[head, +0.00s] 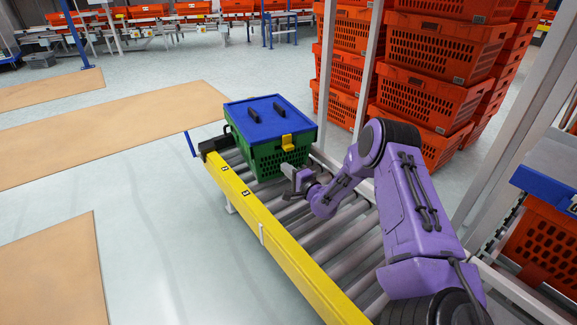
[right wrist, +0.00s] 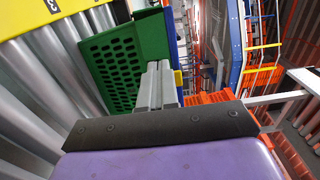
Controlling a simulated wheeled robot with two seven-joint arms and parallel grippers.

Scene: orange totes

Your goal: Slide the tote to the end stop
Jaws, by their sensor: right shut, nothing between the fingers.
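A green tote (head: 268,158) with a blue lid (head: 262,117) and a yellow latch sits upright on the roller conveyor (head: 336,231), near its far end. A black end stop (head: 213,144) shows at the conveyor's far left end, partly hidden by the tote. My right gripper (head: 289,173) is shut and empty, low at the tote's near face. In the right wrist view the shut fingers (right wrist: 157,82) point at the tote's perforated green wall (right wrist: 118,62). I cannot tell whether they touch it. My left gripper is not in view.
A yellow rail (head: 272,240) runs along the conveyor's left side. Grey posts (head: 366,70) and stacks of orange totes (head: 425,98) stand to the right. The rollers between the tote and my arm are bare. Tan mats (head: 110,118) lie on the floor at left.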

